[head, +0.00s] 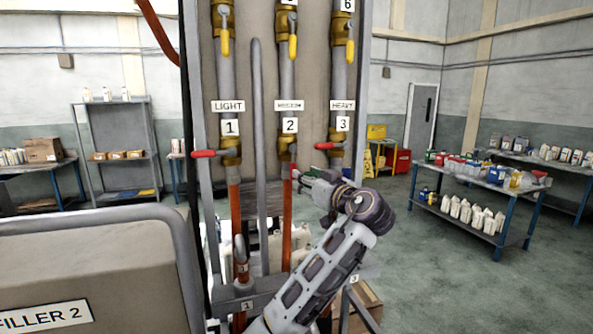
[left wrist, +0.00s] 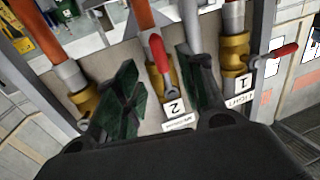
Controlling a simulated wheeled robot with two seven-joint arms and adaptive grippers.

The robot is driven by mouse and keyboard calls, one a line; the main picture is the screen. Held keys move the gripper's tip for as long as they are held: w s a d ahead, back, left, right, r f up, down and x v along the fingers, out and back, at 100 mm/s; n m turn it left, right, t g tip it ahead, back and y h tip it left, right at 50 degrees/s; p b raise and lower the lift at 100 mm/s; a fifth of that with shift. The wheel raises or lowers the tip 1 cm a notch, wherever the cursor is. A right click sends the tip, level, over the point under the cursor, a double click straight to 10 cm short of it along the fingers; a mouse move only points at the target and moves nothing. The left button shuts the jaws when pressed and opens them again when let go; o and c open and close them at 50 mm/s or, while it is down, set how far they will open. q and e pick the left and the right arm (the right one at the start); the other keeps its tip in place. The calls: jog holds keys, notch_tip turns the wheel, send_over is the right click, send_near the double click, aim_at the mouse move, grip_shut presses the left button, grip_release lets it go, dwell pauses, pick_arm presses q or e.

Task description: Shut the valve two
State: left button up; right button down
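Valve two (head: 290,150) is a brass valve on the middle pipe under the label 2. Its red handle (left wrist: 158,50) runs along the pipe, pointing down in the head view, where my gripper partly hides it. My left gripper (head: 301,178) reaches it from the right in the head view. In the left wrist view the left gripper (left wrist: 160,88) is open, with one green-padded finger on each side of the handle. I see gaps between the pads and the handle. My right gripper is not in view.
Valve one (head: 229,152) and valve three (head: 337,148) flank it, their red handles sideways. Yellow-handled valves (head: 293,45) sit above. A grey vertical bar (head: 258,130) stands between pipes one and two. The filler box (head: 90,280) fills the lower left.

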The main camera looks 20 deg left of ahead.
aim_at(293, 163)
pick_arm(q)
jog(key=p+x, duration=0.2)
jog(key=x, duration=0.4)
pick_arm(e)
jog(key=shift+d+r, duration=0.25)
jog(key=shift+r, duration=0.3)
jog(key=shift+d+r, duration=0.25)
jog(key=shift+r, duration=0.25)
pick_arm(q)
jog(key=shift+w+a, duration=0.1)
grip_shut()
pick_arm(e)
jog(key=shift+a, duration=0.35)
